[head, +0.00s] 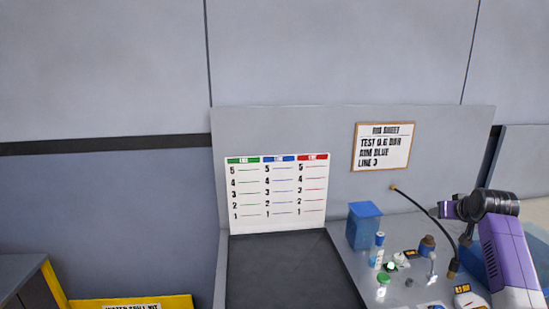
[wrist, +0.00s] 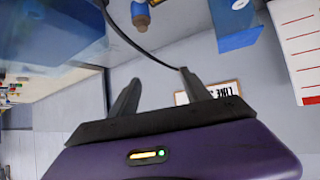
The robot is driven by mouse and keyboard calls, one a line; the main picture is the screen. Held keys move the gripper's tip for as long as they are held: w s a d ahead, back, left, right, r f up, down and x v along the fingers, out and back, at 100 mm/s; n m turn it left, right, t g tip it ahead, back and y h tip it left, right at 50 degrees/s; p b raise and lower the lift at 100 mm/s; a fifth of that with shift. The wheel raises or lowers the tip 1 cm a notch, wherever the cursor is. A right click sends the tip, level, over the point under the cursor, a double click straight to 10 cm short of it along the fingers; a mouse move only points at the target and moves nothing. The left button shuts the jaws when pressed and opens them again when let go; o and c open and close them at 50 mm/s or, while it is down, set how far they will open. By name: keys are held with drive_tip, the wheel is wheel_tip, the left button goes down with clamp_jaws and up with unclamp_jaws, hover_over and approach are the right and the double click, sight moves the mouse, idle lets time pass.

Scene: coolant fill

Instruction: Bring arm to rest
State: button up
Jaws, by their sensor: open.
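My arm is at the right edge of the head view, a purple and black limb over the right end of the bench; the fingers cannot be made out there. In the wrist view my gripper (wrist: 158,92) shows two dark fingers spread apart with nothing between them. Beyond the fingers are the grey back panel and the framed rig sheet (wrist: 208,92), partly hidden by the gripper body. The black hose (wrist: 135,42) passes beyond the fingers in the wrist view; I cannot tell how near it is.
The bench holds a blue box (head: 364,230), a clear bottle with a blue cap (head: 377,252), a green-capped item (head: 383,280) and several small parts. A dark mat (head: 285,270) is bare. A lined chart (head: 278,192) stands behind it. A yellow-edged cabinet (head: 130,302) is at lower left.

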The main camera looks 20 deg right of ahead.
drive_tip(key=s+a+f+t+b, duration=0.1)
drive_tip(key=s+a+f+t, duration=0.2)
drive_tip(key=a, duration=0.7)
drive_tip(key=s+a+f+n+t+h+b, duration=0.15)
drive_tip(key=a+f, duration=0.35)
drive_tip(key=a, duration=0.5)
drive_tip(key=s+a+f+m+t+y+b, duration=0.1)
drive_tip(key=s+a+f+t, duration=0.3)
drive_tip(key=a, duration=0.6)
drive_tip(key=s+a+f+n+y+b, duration=0.2)
drive_tip(key=s+a, duration=0.6)
drive_tip(key=s, duration=0.3)
drive_tip(key=s+a+f+n+g+y+b, duration=0.1)
drive_tip(key=s+a+f+n+y+b, duration=0.1)
drive_tip(key=s+a, duration=0.6)
drive_tip(key=s+a+f+n+g+y+b, duration=0.1)
drive_tip(key=s+a, duration=0.7)
drive_tip(key=s, duration=0.8)
drive_tip(key=shift+f+n+y+b, duration=0.55)
drive_tip(key=shift+f+n+y, duration=0.15)
drive_tip(key=shift+y, duration=0.25)
drive_tip(key=shift+s+a+g, duration=0.1)
drive_tip(key=shift+g, duration=0.15)
